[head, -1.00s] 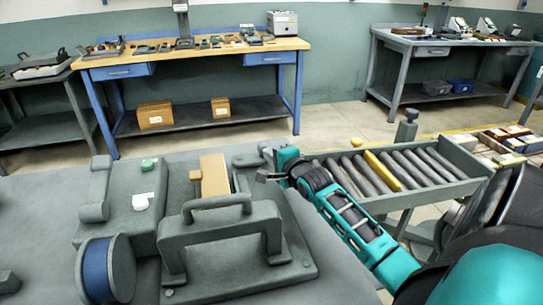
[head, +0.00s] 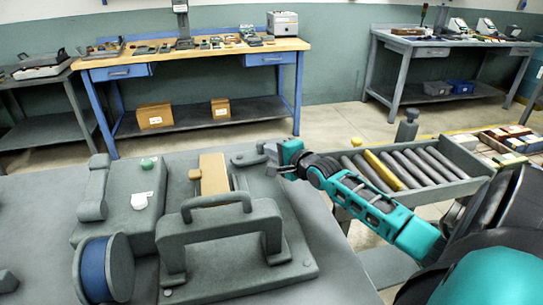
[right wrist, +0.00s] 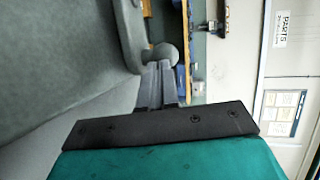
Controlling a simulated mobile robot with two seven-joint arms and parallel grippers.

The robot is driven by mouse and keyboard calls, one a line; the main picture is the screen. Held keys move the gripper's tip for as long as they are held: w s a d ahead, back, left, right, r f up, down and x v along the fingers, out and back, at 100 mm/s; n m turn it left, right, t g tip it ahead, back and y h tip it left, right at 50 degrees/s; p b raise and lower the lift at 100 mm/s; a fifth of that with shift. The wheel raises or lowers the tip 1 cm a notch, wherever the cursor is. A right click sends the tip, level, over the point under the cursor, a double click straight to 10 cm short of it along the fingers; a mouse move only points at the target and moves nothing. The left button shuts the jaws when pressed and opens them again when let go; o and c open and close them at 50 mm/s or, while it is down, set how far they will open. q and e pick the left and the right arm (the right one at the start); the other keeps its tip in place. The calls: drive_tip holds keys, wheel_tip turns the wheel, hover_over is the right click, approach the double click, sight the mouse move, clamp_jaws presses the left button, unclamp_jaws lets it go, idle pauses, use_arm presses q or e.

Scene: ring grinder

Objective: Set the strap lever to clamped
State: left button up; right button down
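The grey grinder (head: 235,245) stands on the bench in front of me, with a large handle and a tan block (head: 213,174). At its far right corner is a small grey part (head: 248,158), which looks like the strap lever; its setting cannot be told. My right gripper (head: 273,162) is beside this part, on its right, and partly hides it. In the right wrist view its two dark fingers (right wrist: 161,84) are together, with a rounded grey knob (right wrist: 164,54) just beyond their tips. I cannot tell whether they touch it. My left gripper is out of view.
A blue-faced disc (head: 97,270) and a box with a green button (head: 147,164) lie to the left. A roller conveyor (head: 440,170) stands to the right behind my right arm. The bench front left is mostly clear.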

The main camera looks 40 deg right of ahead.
drive_tip(key=shift+w+d, duration=0.75)
drive_tip(key=shift+w, duration=0.15)
drive_tip(key=shift+w+d+b, duration=0.35)
drive_tip(key=shift+w+b, duration=0.25)
drive_tip(key=shift+w+d+b, duration=0.25)
drive_tip(key=shift+w+b, duration=0.1)
drive_tip(key=shift+w, duration=0.35)
drive_tip(key=shift+r+b+x, duration=0.2)
drive_tip(key=shift+b+x, duration=0.3)
drive_tip(key=shift+x, duration=0.6)
drive_tip(key=shift+w, duration=0.1)
